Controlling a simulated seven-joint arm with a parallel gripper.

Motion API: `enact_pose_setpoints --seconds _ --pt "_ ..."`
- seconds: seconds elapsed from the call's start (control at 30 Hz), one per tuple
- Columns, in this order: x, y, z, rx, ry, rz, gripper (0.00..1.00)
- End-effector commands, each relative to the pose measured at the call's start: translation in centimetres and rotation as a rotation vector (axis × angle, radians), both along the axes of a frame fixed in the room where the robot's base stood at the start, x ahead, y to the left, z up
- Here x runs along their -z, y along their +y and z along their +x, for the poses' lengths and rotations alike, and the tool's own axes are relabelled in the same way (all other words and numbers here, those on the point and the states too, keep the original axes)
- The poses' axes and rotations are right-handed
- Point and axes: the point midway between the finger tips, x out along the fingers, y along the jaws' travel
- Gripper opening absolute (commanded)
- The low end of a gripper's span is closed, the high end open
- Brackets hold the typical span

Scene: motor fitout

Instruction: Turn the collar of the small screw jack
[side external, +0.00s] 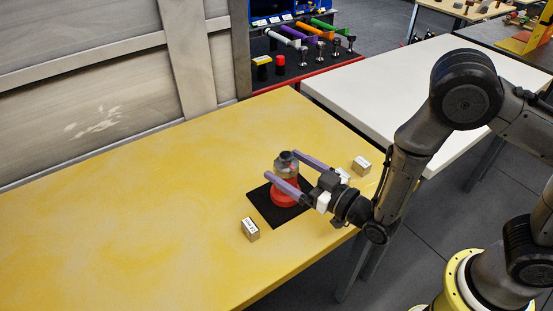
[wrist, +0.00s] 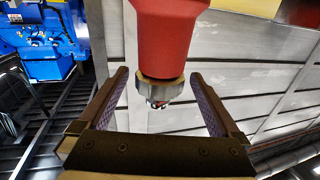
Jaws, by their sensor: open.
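The small screw jack stands upright on a black mat (side external: 264,208) on the yellow table. It has a red body (side external: 285,197), a grey collar (side external: 284,170) and a dark top (side external: 286,156). In the wrist view the jack looks upside down, with its red body (wrist: 168,35) above the metal collar (wrist: 160,90). My gripper (side external: 282,165) is level and open, with one purple-padded finger on each side of the jack near collar height. In the wrist view my gripper (wrist: 158,74) shows clear gaps between both fingers and the collar. The near finger hides part of the jack.
A labelled block (side external: 250,229) stands in front of the mat and another block (side external: 361,166) stands behind it to the right. The yellow table (side external: 110,230) is clear on the left. A metal panel wall (side external: 100,100) rises along its back. A white table (side external: 400,95) adjoins behind.

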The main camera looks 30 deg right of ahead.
Motion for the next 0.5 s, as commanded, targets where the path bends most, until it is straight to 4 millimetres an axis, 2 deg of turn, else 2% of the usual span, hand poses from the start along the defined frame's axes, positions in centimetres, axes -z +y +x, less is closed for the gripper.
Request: enact_pose_setpoints --seconds 0.03,0.2,0.5 --pt "0.0 0.1 0.9 0.002 -0.001 0.0 0.99" --pt "0.0 0.7 2.9 0.001 -0.001 -0.001 0.99" --pt "0.0 0.9 3.8 0.0 0.001 -0.001 0.99"
